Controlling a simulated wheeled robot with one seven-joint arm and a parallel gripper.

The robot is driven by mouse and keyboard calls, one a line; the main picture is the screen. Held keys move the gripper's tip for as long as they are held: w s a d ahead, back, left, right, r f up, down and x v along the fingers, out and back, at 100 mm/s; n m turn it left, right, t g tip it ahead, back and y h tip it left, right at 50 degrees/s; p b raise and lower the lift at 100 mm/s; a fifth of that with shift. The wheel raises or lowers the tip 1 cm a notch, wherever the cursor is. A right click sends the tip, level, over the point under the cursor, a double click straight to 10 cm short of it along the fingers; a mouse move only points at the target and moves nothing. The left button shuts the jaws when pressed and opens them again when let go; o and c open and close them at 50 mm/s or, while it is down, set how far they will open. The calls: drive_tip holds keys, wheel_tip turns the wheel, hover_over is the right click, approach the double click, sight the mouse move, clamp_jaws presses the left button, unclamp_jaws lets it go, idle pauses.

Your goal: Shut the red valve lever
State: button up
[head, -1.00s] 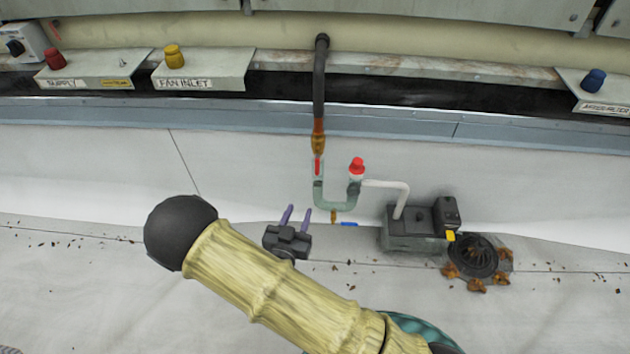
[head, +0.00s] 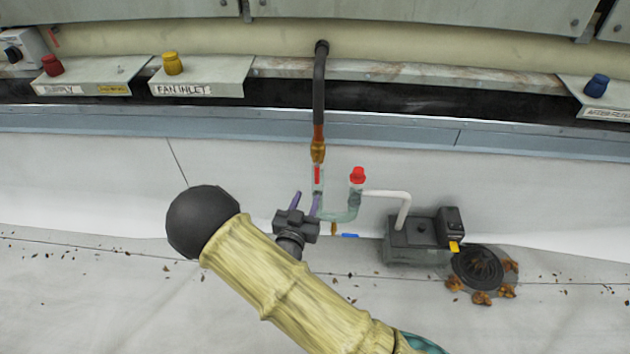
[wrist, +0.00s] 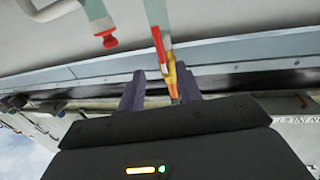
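The red valve lever (head: 317,175) lies along the clear pipe just below a brass fitting (head: 318,152) in the head view. It also shows in the wrist view as a red strip (wrist: 159,48) in line with the pipe. My gripper (head: 306,200) is open, its two purple fingers apart, at the lower left of the lever. In the wrist view the gripper (wrist: 160,88) has the lever and the orange fitting showing between its fingers. I cannot tell how far in front of the lever the fingertips are, and no contact shows.
A red cap (head: 357,175) tops the U-shaped pipe's right leg. A blue lever (head: 350,236) sits below it. A white hose (head: 400,200) runs to a dark pump box (head: 418,240), with a round drain (head: 477,267) and leaves beside it. The floor at left is mostly clear.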

sight(316, 175)
drive_tip(key=b+x, duration=0.3)
drive_tip(key=x, duration=0.5)
drive_tip(key=shift+w+f, duration=0.1)
drive_tip(key=shift+w, duration=0.2)
drive_tip(key=shift+w+d, duration=0.2)
drive_tip(key=shift+w, duration=0.25)
drive_tip(key=shift+c, duration=0.2)
clamp_jaws()
